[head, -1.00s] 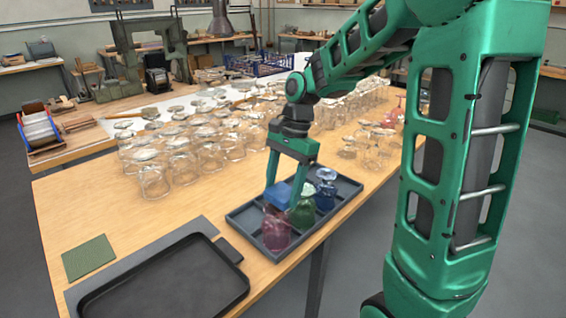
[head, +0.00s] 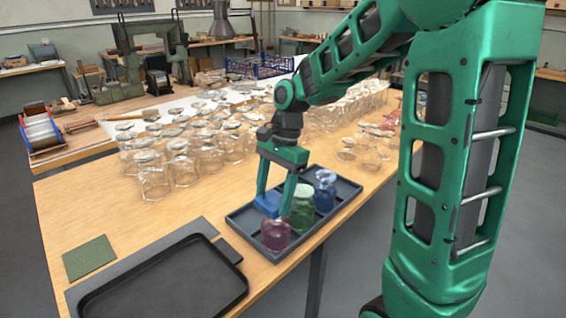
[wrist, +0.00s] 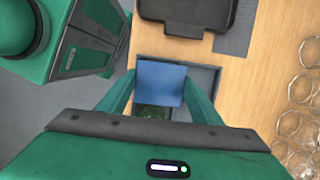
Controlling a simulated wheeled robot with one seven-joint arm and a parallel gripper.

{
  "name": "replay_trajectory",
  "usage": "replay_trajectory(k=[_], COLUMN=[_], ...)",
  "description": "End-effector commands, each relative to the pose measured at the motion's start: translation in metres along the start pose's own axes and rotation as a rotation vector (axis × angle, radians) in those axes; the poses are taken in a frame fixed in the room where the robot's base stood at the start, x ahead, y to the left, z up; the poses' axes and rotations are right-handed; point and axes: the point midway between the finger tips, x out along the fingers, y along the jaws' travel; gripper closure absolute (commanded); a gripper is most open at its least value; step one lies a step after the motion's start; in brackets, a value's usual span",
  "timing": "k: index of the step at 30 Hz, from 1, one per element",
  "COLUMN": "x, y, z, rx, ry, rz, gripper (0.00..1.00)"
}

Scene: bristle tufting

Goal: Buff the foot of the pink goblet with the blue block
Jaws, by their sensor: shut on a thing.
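The pink goblet (head: 276,235) stands upside down at the near end of a dark grey tray, its foot facing up. My gripper (head: 272,200) is shut on the blue block (head: 266,204) and holds it above the tray, just behind and slightly left of the pink goblet's foot. In the wrist view the blue block (wrist: 161,83) fills the space between my fingers (wrist: 160,90). The block hides the pink goblet there. From the head view I cannot tell whether the block touches the foot.
The dark grey tray (head: 338,204) also holds a green goblet (head: 302,208) and a blue goblet (head: 325,190), close to my fingers. Several clear glasses (head: 154,182) crowd the table behind. A black tray (head: 165,285) and a green pad (head: 89,258) lie at the front left.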

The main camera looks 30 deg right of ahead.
Motion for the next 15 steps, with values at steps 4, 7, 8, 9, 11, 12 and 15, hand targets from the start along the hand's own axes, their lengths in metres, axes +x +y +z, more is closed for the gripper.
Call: replay_trajectory(k=[4,7,8,9,11,12,15], x=[-0.003,-0.004,-0.004,-0.005,-0.006,-0.007,-0.01], y=[0.002,0.003,0.004,0.004,0.005,0.005,0.006], z=[-0.009,-0.015,-0.017,-0.02,-0.024,-0.026,-0.031], rx=[-0.002,-0.006,-0.007,-0.007,-0.01,-0.012,-0.015], ry=[0.0,0.0,0.0,0.0,0.0,0.0,0.0], rz=[0.002,0.004,0.004,0.004,0.004,0.005,0.004], gripper=[0.66,0.66,0.66,0.66,0.66,0.66,0.66])
